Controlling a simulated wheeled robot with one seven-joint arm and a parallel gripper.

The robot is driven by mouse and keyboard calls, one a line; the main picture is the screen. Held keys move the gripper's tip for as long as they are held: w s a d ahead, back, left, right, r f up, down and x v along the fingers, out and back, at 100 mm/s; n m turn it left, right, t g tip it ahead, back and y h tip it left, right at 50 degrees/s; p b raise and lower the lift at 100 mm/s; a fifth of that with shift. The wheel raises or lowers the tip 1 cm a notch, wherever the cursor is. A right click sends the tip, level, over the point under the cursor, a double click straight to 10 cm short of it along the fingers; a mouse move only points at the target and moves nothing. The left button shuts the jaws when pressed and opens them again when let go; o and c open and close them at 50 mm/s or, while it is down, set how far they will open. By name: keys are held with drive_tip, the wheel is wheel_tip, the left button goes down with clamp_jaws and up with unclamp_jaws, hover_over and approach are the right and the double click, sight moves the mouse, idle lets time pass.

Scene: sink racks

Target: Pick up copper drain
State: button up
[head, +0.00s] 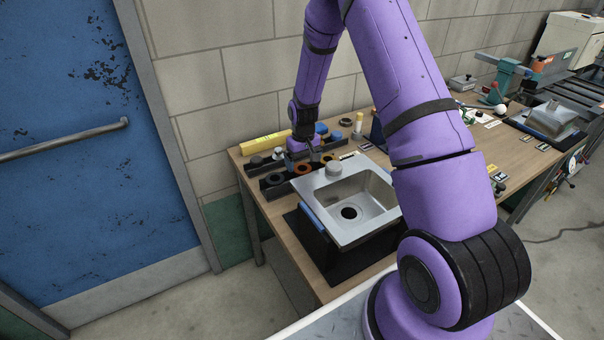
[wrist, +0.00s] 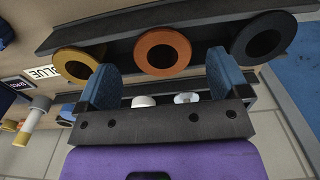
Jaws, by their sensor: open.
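The copper drain (wrist: 163,36) is an orange-brown ring in the middle of a dark rack in the wrist view. It also shows in the head view (head: 302,174), in the front rack behind the sink. My gripper (wrist: 163,80) is open, with one blue finger on each side and nothing between them. In the wrist view the drain appears just beyond the fingertips, roughly centred on the gap. In the head view my gripper (head: 312,155) hangs over the racks close to the drain; whether it touches cannot be told.
A brass-coloured ring (wrist: 62,60) and a black ring (wrist: 238,36) flank the copper drain in the same rack. The metal sink (head: 331,227) stands in front. A yellow box (head: 264,143) and small bottles are behind. The wall is close behind the table.

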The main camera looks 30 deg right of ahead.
sight(302, 173)
drive_tip(key=shift+a+f, duration=0.15)
drive_tip(key=shift+f, duration=2.7)
drive_tip(key=shift+c, duration=0.4)
drive_tip(key=c, duration=1)
